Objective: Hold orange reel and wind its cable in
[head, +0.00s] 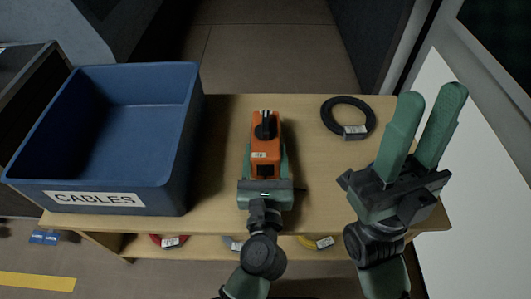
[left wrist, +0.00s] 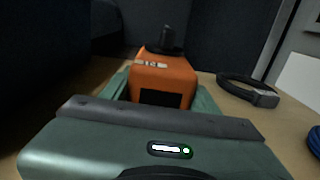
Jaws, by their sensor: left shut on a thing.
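The orange reel (head: 264,148) stands on the wooden bench top, in the middle of the head view, with a black crank knob on top and a small label. It also fills the middle of the left wrist view (left wrist: 165,78). My left gripper (head: 265,165) is shut on the reel, its green fingers along both sides. No loose cable from the reel shows. My right gripper (head: 430,112) is open and empty, raised over the right side of the bench, its two green fingers apart and pointing away.
A blue bin (head: 110,197) labelled CABLES stands empty at the left of the bench (head: 225,120). A black coiled cable (head: 347,113) with a tag lies at the back right. Red (head: 168,241) and yellow (head: 316,242) coils sit on the shelf below. Bench is clear between bin and reel.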

